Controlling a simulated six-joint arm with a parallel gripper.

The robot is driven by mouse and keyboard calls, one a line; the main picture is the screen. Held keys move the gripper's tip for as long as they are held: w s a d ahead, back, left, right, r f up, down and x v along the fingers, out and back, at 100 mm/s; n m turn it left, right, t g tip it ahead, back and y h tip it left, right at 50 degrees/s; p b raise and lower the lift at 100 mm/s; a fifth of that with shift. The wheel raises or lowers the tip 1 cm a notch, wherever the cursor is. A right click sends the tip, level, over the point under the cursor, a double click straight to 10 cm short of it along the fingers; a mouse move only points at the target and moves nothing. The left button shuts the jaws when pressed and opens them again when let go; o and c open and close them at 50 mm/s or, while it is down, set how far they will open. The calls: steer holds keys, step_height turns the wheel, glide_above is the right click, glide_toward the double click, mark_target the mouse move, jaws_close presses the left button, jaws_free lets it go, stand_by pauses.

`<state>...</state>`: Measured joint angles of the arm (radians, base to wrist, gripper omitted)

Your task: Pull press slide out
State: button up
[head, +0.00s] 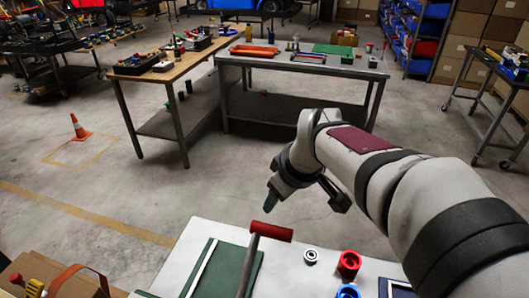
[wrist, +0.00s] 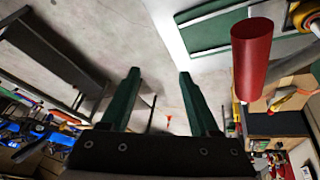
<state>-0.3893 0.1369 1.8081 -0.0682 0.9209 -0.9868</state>
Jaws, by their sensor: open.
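A red handle (head: 271,231) sits on top of a grey rod (head: 249,266) that leans over a green plate (head: 226,264) on the white worktop. The handle shows large in the wrist view (wrist: 251,55), right of my fingers, with the green plate (wrist: 212,32) above. I cannot tell which part is the press slide. My gripper (head: 271,201) is above and behind the handle, beyond the worktop's far edge, and touches nothing. In the wrist view my gripper (wrist: 158,75) is open, its two green fingers apart with nothing between them.
A cardboard box with tools (head: 60,285) is at front left. Bare floor separates the worktop from the far benches (head: 300,62).

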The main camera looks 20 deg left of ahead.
steer(key=s+a+f+n+g, duration=0.1)
steer(key=s+a+f+n, duration=0.15)
steer(key=a+n, duration=0.45)
steer(key=s+a+f+n+g+h, duration=0.1)
steer(key=s+a+f+n+h, duration=0.15)
steer(key=s, duration=0.45)
steer(key=s+a+f+n+g+h, duration=0.1)
steer(key=s+a+f+n+g, duration=0.2)
steer(key=s, duration=0.4)
steer(key=shift+m+t, duration=0.45)
steer(key=shift+t, duration=0.15)
steer(key=f, duration=1.5)
steer(key=shift+w+a+f, duration=0.1)
steer(key=shift+a+f, duration=0.15)
steer(key=shift+f, duration=0.1)
steer(key=shift+c, duration=0.3)
jaws_close()
